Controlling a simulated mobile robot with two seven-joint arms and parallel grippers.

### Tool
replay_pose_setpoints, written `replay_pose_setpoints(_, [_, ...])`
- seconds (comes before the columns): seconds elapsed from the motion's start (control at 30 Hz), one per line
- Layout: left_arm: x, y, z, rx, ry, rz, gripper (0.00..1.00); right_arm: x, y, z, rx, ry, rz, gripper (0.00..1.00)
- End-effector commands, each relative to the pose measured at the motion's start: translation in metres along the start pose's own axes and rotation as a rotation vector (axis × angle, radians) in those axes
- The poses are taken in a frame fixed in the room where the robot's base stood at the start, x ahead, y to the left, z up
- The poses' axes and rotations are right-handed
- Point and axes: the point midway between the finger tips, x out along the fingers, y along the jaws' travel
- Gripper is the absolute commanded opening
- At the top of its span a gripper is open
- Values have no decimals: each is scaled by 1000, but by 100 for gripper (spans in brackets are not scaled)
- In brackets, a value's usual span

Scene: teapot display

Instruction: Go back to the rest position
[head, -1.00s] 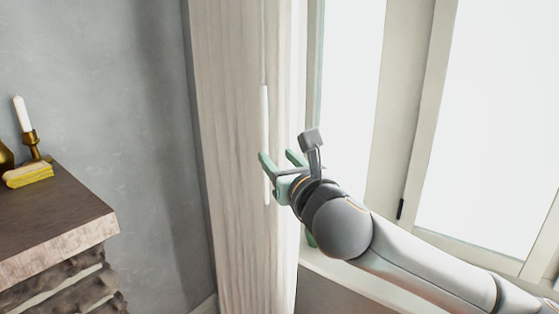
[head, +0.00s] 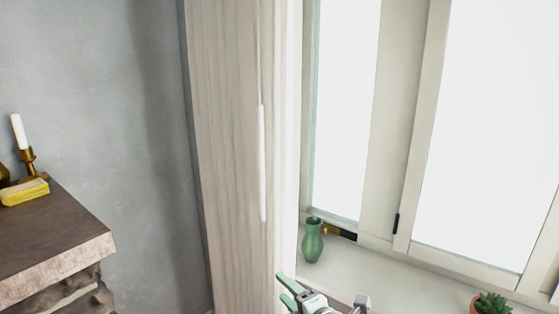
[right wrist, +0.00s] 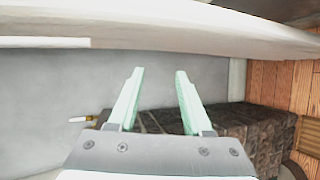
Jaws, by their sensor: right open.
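My right gripper (head: 287,292) is at the bottom edge of the head view, below the white vertical rod (head: 262,165) that hangs in front of the pale curtain (head: 225,150). It is apart from the rod. In the right wrist view its two green fingers (right wrist: 157,85) are spread with nothing between them. Most of the right arm is out of the head view. My left gripper is not in view.
At the left is a mantel (head: 55,235) with a candle holder (head: 30,163) and a yellow block (head: 24,192). On the window sill (head: 375,270) stand a green vase (head: 312,240) and a potted succulent (head: 490,303). The wall (head: 110,90) between mantel and curtain is clear.

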Motion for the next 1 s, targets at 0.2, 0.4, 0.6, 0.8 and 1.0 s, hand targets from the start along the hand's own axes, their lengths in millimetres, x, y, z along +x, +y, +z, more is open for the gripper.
replay_pose_setpoints(0.2, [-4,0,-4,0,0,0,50,-30,-109,3,577,-52,-107,50])
replay_pose_setpoints(0.4, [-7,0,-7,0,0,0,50,-81,-207,6,1066,-183,-180,50])
replay_pose_setpoints(0.6, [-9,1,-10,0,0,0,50,-152,-293,5,1478,-372,-214,50])
replay_pose_setpoints(0.8, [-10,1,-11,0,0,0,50,-204,-339,3,1703,-511,-208,50])
replay_pose_setpoints(1.0, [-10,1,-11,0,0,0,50,-217,-348,3,1755,-545,-201,50])
